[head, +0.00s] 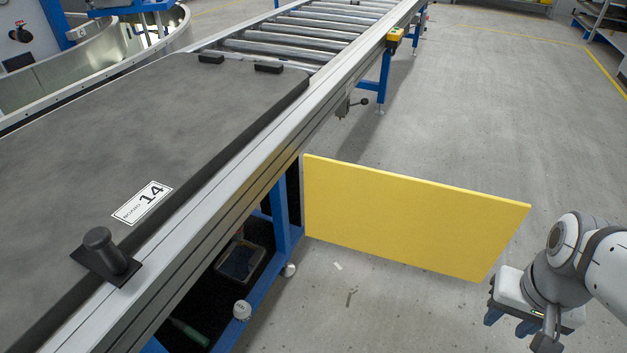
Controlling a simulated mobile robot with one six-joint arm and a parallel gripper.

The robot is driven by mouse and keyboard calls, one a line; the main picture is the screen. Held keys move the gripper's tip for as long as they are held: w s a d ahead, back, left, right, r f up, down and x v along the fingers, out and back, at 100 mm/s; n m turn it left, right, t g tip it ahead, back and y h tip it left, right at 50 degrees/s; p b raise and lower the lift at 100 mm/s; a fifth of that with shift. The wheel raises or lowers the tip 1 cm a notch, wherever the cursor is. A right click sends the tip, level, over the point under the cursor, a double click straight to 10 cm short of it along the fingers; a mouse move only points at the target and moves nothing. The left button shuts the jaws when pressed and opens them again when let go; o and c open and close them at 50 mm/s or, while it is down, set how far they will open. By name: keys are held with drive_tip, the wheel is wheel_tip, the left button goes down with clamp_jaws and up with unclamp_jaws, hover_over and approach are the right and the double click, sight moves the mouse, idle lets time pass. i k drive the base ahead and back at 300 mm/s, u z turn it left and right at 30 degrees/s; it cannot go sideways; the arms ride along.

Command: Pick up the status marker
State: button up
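No object that I can clearly identify as the status marker shows in the head view. A black peg with a square base plate (106,256) stands upright at the near edge of the dark board (130,120). A white label reading "BOARD 14" (143,202) lies flat beside it. My gripper (512,323) is at the lower right, in front of the floor and well apart from the board. Its bluish fingertips appear spread apart, with nothing seen between them.
A yellow panel (410,215) juts out from the conveyor frame between board and gripper. The roller conveyor (300,35) runs to the back. Under the frame are a dark bin (240,262) and a small white cylinder (242,309). Open floor (500,110) lies behind the panel.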

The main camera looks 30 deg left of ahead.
sight(242, 312)
drive_tip(key=u, duration=0.05)
drive_tip(key=k, duration=2.25)
drive_tip(key=u, duration=0.7)
drive_tip(key=i, duration=1.5)
